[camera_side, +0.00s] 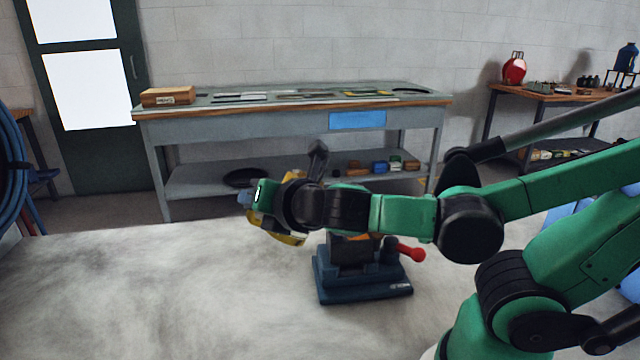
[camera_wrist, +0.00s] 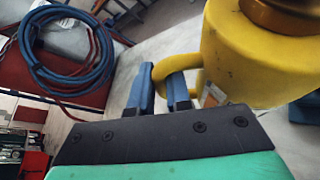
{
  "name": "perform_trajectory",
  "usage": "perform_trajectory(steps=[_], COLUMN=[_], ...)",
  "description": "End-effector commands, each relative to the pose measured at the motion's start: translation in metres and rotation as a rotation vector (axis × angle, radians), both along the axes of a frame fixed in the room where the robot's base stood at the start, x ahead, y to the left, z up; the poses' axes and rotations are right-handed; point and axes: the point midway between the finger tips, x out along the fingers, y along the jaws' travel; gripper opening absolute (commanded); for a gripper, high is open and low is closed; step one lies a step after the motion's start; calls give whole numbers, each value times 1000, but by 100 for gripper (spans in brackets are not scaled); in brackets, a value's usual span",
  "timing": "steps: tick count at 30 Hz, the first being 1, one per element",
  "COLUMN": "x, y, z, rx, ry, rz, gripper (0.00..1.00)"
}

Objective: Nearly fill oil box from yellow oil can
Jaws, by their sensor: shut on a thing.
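The yellow oil can (camera_wrist: 248,62) fills the upper right of the wrist view, with a brass-coloured part (camera_wrist: 285,14) at its top edge. My gripper (camera_wrist: 162,74) has its blue fingers shut on the can's curved handle. In the side view my wrist hides most of the can (camera_side: 285,238); its spout end and exact tilt are unclear. A dark blue cast box with a red-knobbed lever (camera_side: 362,284), apparently the oil box, stands on the pale worktop (camera_side: 120,290). My wrist is above it to the left and hides part of its top. Its oil level is not visible.
A grey workbench (camera_side: 250,122) with a wooden box (camera_side: 168,96) stands behind. A side table (camera_side: 560,95) at the right holds a red can (camera_side: 514,69). Coiled blue hose (camera_wrist: 62,50) lies left in the wrist view. The worktop's left side is clear.

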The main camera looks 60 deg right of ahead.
Motion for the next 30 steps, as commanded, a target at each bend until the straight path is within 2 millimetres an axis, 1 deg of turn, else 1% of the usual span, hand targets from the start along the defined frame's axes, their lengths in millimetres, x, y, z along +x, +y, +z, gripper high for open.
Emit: perform_trajectory(steps=[8, 11, 14, 18, 21, 27, 30], x=[-1, 0, 1, 1, 1, 0, -1], y=[-1, -1, 1, 2, 2, 1, -2], z=[6, 4, -5, -23, -32, -40, -47], rx=[32, 19, -38, -146, -202, -254, -319], ry=[-16, -10, 17, 70, 97, 123, 154], rz=[0, 0, 2, 2, 1, 1, 0], gripper=[0, 0, 0, 0, 0, 0, 0])
